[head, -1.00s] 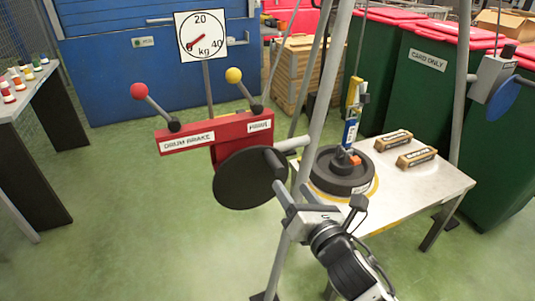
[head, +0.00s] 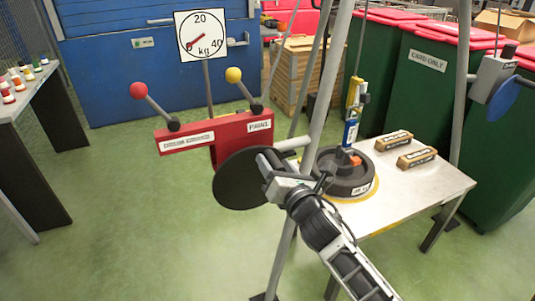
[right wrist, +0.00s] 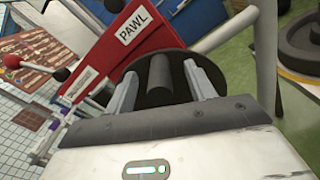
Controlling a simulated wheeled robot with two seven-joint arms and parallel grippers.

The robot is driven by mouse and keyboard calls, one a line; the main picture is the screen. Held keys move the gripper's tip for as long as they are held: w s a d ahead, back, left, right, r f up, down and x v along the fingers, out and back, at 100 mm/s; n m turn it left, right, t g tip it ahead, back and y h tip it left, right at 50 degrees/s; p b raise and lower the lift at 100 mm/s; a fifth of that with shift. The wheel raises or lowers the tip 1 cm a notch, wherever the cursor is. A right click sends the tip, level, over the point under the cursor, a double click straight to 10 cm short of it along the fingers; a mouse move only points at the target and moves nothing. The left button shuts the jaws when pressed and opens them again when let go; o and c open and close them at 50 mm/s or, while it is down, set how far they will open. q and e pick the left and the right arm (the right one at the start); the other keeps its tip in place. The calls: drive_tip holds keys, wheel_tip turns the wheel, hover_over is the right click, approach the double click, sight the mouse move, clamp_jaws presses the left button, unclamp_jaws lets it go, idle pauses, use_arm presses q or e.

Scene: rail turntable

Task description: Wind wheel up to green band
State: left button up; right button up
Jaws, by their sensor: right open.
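A black crank disc (head: 232,185) with a dark grip peg (right wrist: 160,75) is mounted under a red panel (head: 215,133) labelled DRUM BRAKE and PAWL. My right gripper (head: 268,165) is at the peg. In the right wrist view its open fingers (right wrist: 160,84) stand on either side of the peg, with gaps visible. A dark round wheel (head: 345,180) sits on the pale table, inside a yellow ring. A blue, white and yellow hanging piece (head: 352,115) stands above it. A round kg dial (head: 202,38) has its red needle low, near 0. I cannot make out a green band.
Two levers, with a red knob (head: 139,90) and a yellow knob (head: 234,75), rise from the panel. Grey frame legs (head: 322,90) stand close behind the disc. Two small boxes (head: 417,158) lie on the table (head: 440,185).

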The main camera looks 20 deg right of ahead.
clamp_jaws()
drive_tip(key=shift+d+f+m, duration=0.45)
drive_tip(key=shift+d+m, duration=0.15)
drive_tip(key=shift+m, duration=0.3)
drive_tip(key=shift+d+f+m, duration=0.45)
drive_tip(key=shift+d+m, duration=0.15)
drive_tip(key=shift+m, duration=0.3)
